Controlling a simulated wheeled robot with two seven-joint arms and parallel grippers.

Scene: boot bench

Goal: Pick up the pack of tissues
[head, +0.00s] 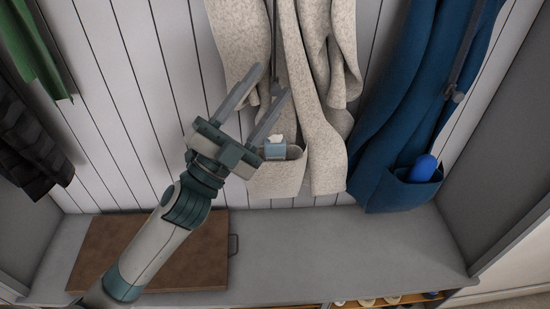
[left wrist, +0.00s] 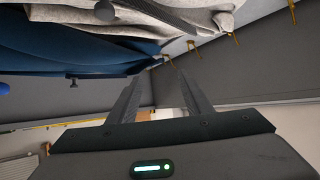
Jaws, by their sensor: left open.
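The pack of tissues (head: 275,151) is light blue with a white tissue at its top. It sits upright in the pocket of the beige speckled coat (head: 283,181), its lower part hidden by the pocket. My left gripper (head: 274,81) is open and empty. In the head view its fingers point up and right, over the coat above the pocket, and its palm is just left of the pack. In the left wrist view the open fingers (left wrist: 160,76) have nothing between them; the pack does not show there. My right gripper is in neither view.
A blue coat (head: 405,130) hangs to the right, a blue rounded object (head: 423,168) in its pocket. Green (head: 32,50) and dark (head: 30,150) garments hang at left. A brown lidded box or panel (head: 205,250) lies on the grey bench (head: 330,240), whose middle is clear. Shoes (head: 392,299) show below.

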